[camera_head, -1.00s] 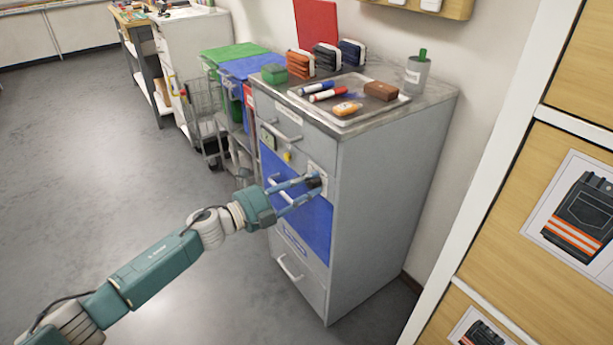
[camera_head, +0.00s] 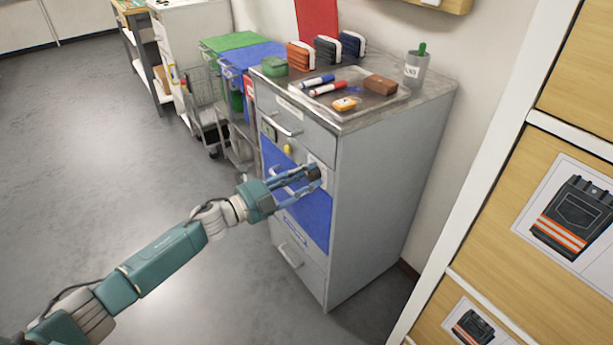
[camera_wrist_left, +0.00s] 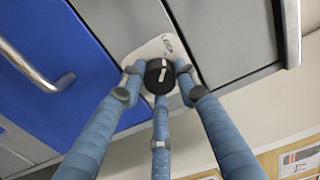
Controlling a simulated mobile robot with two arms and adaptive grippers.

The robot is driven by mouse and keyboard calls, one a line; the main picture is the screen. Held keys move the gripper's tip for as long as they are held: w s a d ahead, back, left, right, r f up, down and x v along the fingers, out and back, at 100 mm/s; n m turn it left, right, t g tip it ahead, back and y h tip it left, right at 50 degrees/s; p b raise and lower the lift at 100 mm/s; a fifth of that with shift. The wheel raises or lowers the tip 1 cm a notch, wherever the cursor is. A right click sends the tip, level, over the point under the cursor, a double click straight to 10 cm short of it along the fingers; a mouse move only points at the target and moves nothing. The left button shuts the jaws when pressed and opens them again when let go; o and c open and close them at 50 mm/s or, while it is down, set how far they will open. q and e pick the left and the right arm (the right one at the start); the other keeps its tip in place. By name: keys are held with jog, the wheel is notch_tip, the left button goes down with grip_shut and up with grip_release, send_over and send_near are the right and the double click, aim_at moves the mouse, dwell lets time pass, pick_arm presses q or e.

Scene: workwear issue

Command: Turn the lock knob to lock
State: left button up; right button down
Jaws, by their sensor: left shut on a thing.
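The lock knob (camera_head: 314,173) is a small dark round knob at the upper right of the blue drawer front (camera_head: 311,216) of the grey cabinet (camera_head: 375,190). In the left wrist view the knob (camera_wrist_left: 152,77) is black with a white pointer line running roughly up and down the picture. It sits on a pale plate (camera_wrist_left: 147,51) with partly hidden lettering. My left gripper (camera_head: 313,178) is shut on the knob, its blue fingers around it; they also show in the left wrist view (camera_wrist_left: 158,92). My right gripper is not in view.
A drawer handle (camera_wrist_left: 30,67) lies left of the knob in the left wrist view. The cabinet top holds a tray (camera_head: 377,113) with markers, and pouches stand behind it. A wooden cupboard (camera_head: 520,230) stands at the right. The floor left of the cabinet is clear.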

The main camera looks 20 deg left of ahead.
pick_arm(q)
jog(key=shift+s+d+f, duration=0.2)
jog(key=shift+d+f, duration=0.05)
jog(key=shift+f, duration=0.05)
jog(key=o, duration=0.9)
jog(key=shift+o, duration=1.3)
jog(key=shift+r, duration=0.2)
jog(key=shift+a, duration=0.15)
jog(key=v, duration=1.1)
jog(key=shift+s+a, duration=0.3)
